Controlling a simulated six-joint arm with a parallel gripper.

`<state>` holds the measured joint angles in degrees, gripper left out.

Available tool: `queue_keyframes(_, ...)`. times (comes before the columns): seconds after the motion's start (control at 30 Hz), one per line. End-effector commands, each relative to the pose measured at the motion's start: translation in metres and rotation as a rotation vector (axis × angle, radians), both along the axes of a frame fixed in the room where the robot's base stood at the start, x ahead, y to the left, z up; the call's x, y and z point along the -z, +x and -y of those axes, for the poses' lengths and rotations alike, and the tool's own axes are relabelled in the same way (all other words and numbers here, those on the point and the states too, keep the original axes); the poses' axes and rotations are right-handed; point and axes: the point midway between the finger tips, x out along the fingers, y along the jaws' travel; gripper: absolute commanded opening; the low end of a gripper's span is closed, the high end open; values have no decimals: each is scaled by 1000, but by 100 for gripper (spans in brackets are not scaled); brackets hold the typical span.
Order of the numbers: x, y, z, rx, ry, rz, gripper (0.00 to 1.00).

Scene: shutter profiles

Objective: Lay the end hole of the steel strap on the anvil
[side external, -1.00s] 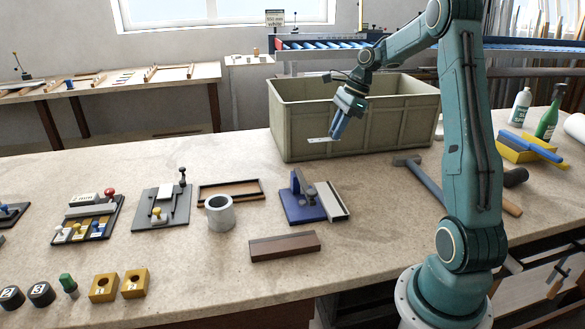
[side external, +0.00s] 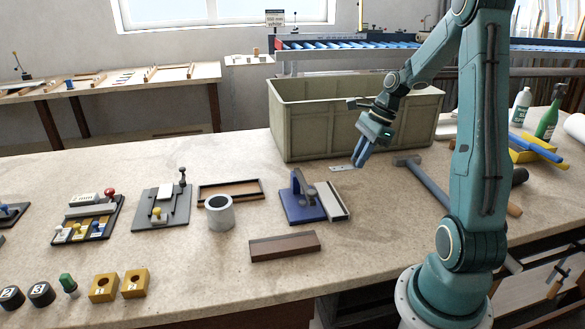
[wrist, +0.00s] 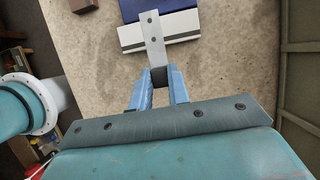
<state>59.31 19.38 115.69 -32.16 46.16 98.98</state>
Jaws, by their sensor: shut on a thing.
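My gripper (side external: 359,162) is shut on the steel strap (side external: 342,168), a short flat light-grey strip, and holds it in the air above the bench, in front of the crate. In the wrist view the blue fingers (wrist: 159,77) grip the strap's near end. The strap (wrist: 152,30) points away from the fingers and shows dark holes towards its free end. The blue-based tool (side external: 302,203) stands on the bench to the left of the gripper, with an upright grey part and a pale strip along its right side. Its anvil cannot be made out clearly. In the wrist view the strap overlaps the tool (wrist: 180,20) in the picture, apparently above it.
A large olive crate (side external: 325,130) stands behind the gripper. A hammer (side external: 430,180) lies to the right. Bare bench lies between tool and hammer.

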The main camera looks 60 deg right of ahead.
Motion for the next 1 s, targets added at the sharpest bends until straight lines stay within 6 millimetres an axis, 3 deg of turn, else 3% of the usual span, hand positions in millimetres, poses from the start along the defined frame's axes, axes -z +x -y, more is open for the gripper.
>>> queue_keyframes(0.47, 8, 0, 0, 0, 2, -2, 0)
queue_keyframes(1.0, 38, 0, 0, -1, 3, -1, 0)
